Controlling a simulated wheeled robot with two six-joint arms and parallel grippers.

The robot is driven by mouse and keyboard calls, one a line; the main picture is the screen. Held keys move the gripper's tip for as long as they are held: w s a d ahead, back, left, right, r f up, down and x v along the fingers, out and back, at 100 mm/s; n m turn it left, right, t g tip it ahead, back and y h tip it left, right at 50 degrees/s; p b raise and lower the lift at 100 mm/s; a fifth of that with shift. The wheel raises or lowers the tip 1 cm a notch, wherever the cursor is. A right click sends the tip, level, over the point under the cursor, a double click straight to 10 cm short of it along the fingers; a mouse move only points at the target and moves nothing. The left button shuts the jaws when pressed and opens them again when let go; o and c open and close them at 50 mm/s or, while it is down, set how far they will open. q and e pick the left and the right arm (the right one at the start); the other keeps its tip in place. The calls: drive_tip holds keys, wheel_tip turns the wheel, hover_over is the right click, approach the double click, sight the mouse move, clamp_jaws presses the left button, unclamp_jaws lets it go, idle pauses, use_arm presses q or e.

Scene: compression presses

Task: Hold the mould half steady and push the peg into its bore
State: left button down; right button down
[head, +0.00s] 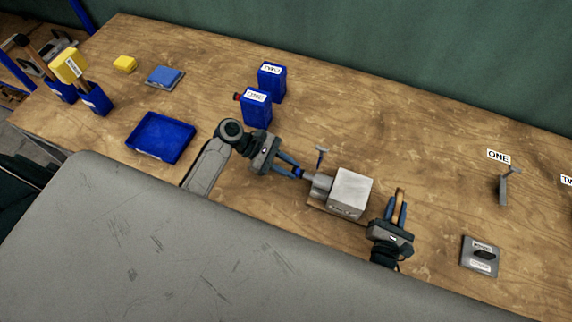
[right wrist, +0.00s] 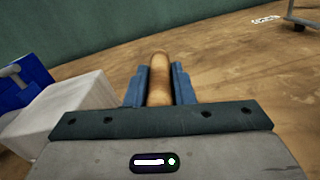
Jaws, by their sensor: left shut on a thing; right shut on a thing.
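The mould half appears to be the light grey block (head: 350,190) at the table's front middle, with a grey round part on its left side; it also shows at the left of the right wrist view (right wrist: 68,105). My left gripper (head: 299,173) is shut at that round part. My right gripper (head: 399,210) is shut on a brown wooden peg (right wrist: 159,78), just right of the block and apart from it. The peg's top sticks out past the fingers in the head view (head: 400,192). I cannot make out the bore.
A small T-shaped handle (head: 320,155) stands behind the round part. Blue containers (head: 256,108) stand behind my left arm, and a blue tray (head: 161,138) lies farther left. A grey labelled plate (head: 480,257) and a stand (head: 505,186) are at the right. The back middle is clear.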

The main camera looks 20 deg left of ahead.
sight(300, 171)
use_arm(q)
drive_tip(key=shift+d, duration=1.6)
drive_tip(key=c, duration=1.1)
unclamp_jaws()
drive_tip(key=v, duration=1.2)
